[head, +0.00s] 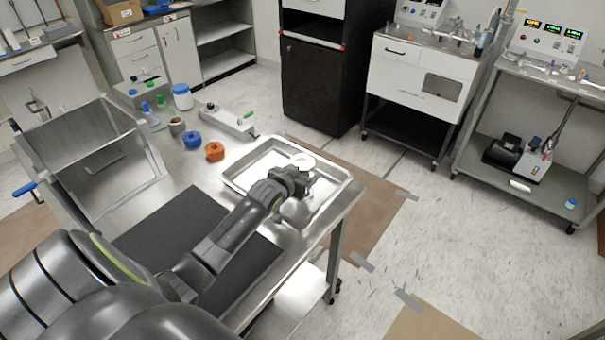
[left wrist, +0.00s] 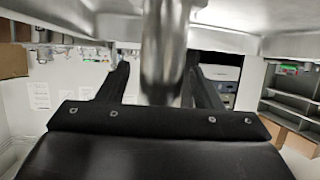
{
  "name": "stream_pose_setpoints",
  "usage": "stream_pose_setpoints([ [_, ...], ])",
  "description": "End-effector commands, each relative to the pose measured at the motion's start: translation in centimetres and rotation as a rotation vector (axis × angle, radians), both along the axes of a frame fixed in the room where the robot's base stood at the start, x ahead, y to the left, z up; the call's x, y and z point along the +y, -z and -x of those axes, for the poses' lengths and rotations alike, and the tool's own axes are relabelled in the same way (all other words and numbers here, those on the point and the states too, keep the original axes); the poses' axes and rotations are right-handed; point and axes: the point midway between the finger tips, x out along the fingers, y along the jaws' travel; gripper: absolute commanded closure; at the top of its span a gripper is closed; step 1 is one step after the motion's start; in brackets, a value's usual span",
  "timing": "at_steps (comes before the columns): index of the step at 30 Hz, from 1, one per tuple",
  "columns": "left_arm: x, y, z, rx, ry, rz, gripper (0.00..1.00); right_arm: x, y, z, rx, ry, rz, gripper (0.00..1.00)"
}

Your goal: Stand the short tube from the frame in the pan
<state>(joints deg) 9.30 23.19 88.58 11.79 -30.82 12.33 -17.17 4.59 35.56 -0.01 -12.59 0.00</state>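The short metal tube (left wrist: 165,55) shows upright in the left wrist view, between the two dark fingers of my left gripper (left wrist: 160,75). A narrow gap shows between the tube and the left finger; the right finger lies close along it, so the gripper looks open around the tube. In the head view my left gripper (head: 297,178) is over the shallow metal pan (head: 240,183). A pale round top (head: 303,162), probably the tube's end, shows just behind it. The tube's foot is mostly hidden, and I cannot tell whether it touches the pan. My right gripper is not in view.
A metal frame (head: 157,160) stands on the bench's left, beside a dark mat (head: 170,225). The bench's right edge is close to the pan.

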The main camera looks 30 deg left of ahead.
Motion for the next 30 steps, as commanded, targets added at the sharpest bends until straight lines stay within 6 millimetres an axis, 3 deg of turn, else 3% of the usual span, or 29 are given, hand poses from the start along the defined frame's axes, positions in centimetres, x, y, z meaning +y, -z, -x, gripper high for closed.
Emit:
stream_pose_setpoints([
  [11,0.0,-0.4,0.7,-0.001,0.0,0.0,0.41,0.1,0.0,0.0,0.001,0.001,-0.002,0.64],
  [30,-0.7,-4.0,9.4,0.0,0.001,-0.002,0.41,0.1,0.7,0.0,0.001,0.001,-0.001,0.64],
])
